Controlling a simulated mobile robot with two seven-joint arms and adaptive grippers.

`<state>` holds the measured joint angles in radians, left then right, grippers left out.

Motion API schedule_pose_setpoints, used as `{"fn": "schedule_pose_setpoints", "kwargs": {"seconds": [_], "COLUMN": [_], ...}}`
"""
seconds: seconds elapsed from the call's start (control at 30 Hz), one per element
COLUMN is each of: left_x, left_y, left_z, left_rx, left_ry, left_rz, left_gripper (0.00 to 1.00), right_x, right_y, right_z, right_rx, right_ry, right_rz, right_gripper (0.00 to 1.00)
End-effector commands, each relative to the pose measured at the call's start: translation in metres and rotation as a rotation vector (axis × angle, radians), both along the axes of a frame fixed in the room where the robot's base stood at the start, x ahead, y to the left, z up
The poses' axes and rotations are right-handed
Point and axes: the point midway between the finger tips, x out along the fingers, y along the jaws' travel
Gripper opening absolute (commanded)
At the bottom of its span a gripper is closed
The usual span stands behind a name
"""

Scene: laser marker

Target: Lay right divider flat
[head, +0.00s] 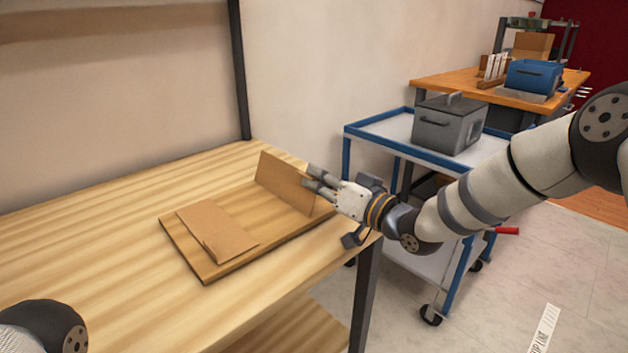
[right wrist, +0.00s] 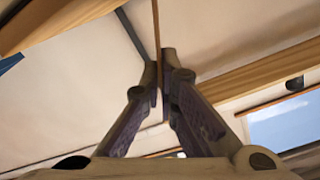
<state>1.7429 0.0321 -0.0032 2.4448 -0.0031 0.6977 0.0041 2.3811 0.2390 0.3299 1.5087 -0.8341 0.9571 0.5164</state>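The right divider (head: 284,184) is a thin brown panel standing upright, slightly tilted, at the far right part of a wooden board (head: 205,275) on the workbench. My right gripper (head: 314,178) is at its right end, one finger on each side. In the right wrist view the divider (right wrist: 156,30) shows edge-on as a thin strip between the nearly closed fingertips (right wrist: 162,80). The gripper looks shut on it. Another brown panel (head: 217,229) lies flat on the left part of the board. My left gripper is out of view; only part of that arm shows at bottom left.
The workbench (head: 90,250) is clear left of the board. A dark post stands at its back edge. A blue-railed cart (head: 385,128) with a grey box (head: 449,124) stands close to the right. A farther table holds a blue box (head: 533,76).

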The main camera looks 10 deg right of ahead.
Motion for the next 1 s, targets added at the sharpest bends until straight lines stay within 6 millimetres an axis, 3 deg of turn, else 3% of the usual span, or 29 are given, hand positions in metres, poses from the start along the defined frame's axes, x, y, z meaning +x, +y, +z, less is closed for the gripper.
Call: {"fn": "schedule_pose_setpoints", "kwargs": {"seconds": [1.0], "left_x": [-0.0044], "left_y": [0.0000], "left_z": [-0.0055], "left_rx": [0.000], "left_ry": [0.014], "left_rz": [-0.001], "left_gripper": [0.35], "right_x": [0.0079], "right_y": [-0.0093], "right_z": [0.0004], "right_rx": [0.137], "right_ry": [0.085], "right_rz": [0.001], "right_gripper": [0.00]}}
